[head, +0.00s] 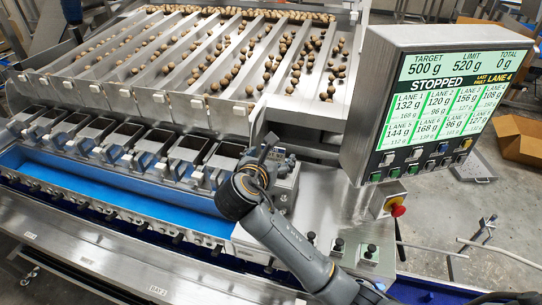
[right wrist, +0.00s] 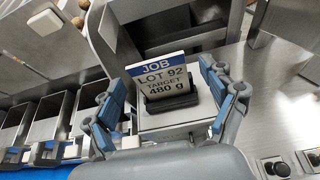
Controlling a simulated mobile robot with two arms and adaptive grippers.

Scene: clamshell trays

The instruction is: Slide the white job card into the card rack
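The white job card (right wrist: 160,75) has a blue JOB band and reads LOT 92, TARGET 480 g. In the right wrist view it stands slightly tilted with its lower edge at a black slotted holder (right wrist: 172,104) on a metal block. I cannot tell how deep it sits, or whether this holder is the card rack. My right gripper (right wrist: 163,78) is open, its blue-padded fingers on either side of the card with gaps. In the head view the right gripper (head: 272,160) is over the metal deck beside the hoppers, largely hiding the card. My left gripper is not in view.
A row of hoppers (head: 150,140) and a blue trough (head: 110,190) lie to the left. The display panel (head: 435,100) reads STOPPED. A red stop button (head: 398,210) and black knobs (head: 371,250) are on the right. Lanes of round produce (head: 230,60) run behind.

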